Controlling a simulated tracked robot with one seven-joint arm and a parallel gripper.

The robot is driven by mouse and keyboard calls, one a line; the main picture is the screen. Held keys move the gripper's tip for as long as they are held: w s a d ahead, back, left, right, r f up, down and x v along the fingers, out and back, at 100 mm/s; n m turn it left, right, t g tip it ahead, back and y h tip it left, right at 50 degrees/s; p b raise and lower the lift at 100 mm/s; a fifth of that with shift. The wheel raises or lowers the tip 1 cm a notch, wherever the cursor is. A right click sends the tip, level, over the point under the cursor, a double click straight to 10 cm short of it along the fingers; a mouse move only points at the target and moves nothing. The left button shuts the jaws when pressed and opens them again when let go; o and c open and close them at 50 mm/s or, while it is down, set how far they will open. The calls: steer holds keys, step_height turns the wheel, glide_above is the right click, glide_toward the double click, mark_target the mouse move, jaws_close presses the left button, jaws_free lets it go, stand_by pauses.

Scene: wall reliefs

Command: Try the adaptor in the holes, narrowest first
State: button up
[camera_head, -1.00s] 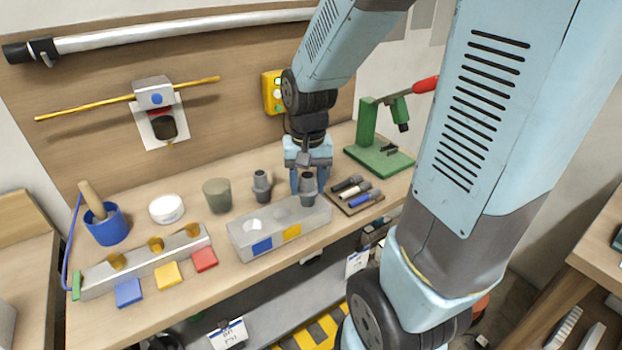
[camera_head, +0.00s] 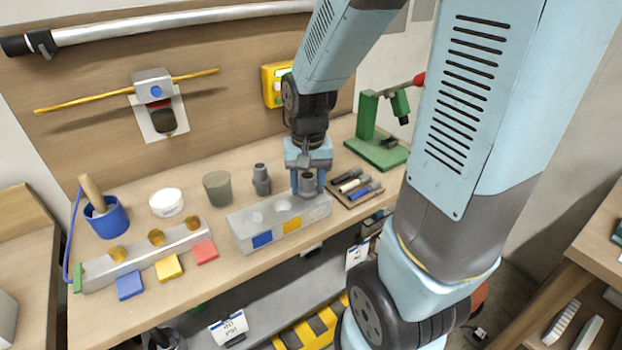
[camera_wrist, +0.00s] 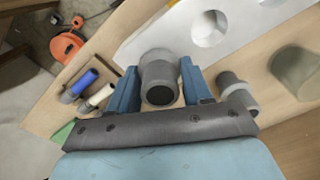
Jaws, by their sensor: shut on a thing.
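My gripper (camera_head: 308,184) is shut on a grey stepped adaptor (camera_wrist: 158,78), with one blue finger on each side of it. The adaptor is upright at the right end of the pale grey block (camera_head: 240,240), where a hole would be hidden under it. I cannot tell whether it sits in a hole, or how deep. Two open holes show in the block's top, left (camera_head: 257,217) and middle (camera_head: 284,206). Blue, yellow and pale labels mark its front. A second grey adaptor (camera_head: 262,180) stands on the bench behind the block; it also shows in the wrist view (camera_wrist: 237,90).
A grey-green cup (camera_head: 217,189) and white tub (camera_head: 166,202) stand left of the second adaptor. A tray with pen-like tools (camera_head: 355,187) lies close on the right, before a green press (camera_head: 378,150). A rack with brass cups (camera_head: 100,274) and a blue pot (camera_head: 107,221) are left.

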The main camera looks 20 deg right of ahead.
steer(key=o, duration=1.1)
step_height(320, 180, up, 14)
steer(key=shift+d+f, duration=0.1)
steer(key=shift+f, duration=0.05)
